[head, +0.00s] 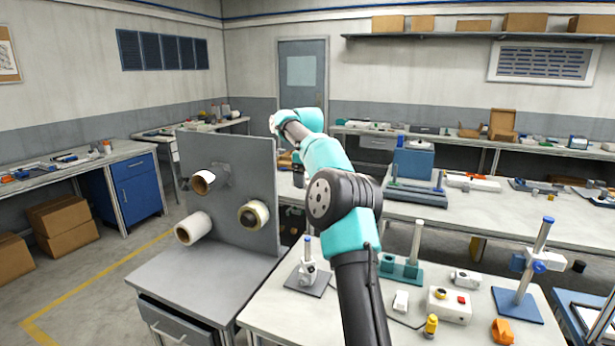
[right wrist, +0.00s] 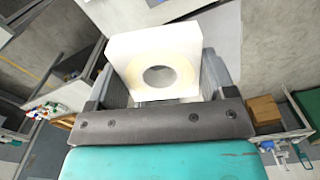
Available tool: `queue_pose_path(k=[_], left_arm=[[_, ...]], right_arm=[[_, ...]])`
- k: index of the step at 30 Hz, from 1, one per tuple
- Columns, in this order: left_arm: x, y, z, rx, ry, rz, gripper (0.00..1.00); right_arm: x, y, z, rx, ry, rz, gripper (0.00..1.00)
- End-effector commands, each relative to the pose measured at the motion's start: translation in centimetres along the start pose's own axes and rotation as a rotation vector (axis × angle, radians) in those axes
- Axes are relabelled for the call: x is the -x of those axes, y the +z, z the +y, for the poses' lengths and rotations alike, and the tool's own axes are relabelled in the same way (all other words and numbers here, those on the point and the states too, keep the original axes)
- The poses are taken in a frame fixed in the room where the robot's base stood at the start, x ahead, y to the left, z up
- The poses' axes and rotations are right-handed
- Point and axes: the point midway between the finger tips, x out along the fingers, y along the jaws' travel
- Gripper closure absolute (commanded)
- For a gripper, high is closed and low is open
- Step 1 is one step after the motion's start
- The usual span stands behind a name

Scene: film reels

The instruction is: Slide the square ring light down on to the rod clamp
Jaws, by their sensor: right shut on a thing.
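The square ring light (right wrist: 125,50) is a white square block with a round hole, seen in the right wrist view. My right gripper (right wrist: 160,84) is shut on it, with one finger at each side. In the head view the right gripper (head: 281,122) is at the far end of my arm, raised beside the top of an upright grey panel, and mostly hidden by the arm. A rod with a blue clamp (head: 538,266) stands on a blue base at the right. I cannot tell which is the rod clamp. My left gripper is not in view.
The upright grey panel (head: 232,165) carries several rolls, such as a white one (head: 192,228). The near table (head: 375,318) holds a teal stand (head: 402,268), a control box (head: 450,305) and small parts. A second bench runs behind it.

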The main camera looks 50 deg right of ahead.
Motion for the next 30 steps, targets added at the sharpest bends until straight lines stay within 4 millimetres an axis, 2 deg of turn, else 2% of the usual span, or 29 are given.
queue_pose_path(k=[21, 30], left_arm=[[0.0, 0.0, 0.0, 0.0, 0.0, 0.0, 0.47], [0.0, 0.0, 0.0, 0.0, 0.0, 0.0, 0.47]], right_arm=[[-6.6, 0.1, 0.0, 0.0, -0.001, -0.001, 0.52], [-8.4, 0.1, 0.0, -0.001, 0.0, 0.0, 0.52]])
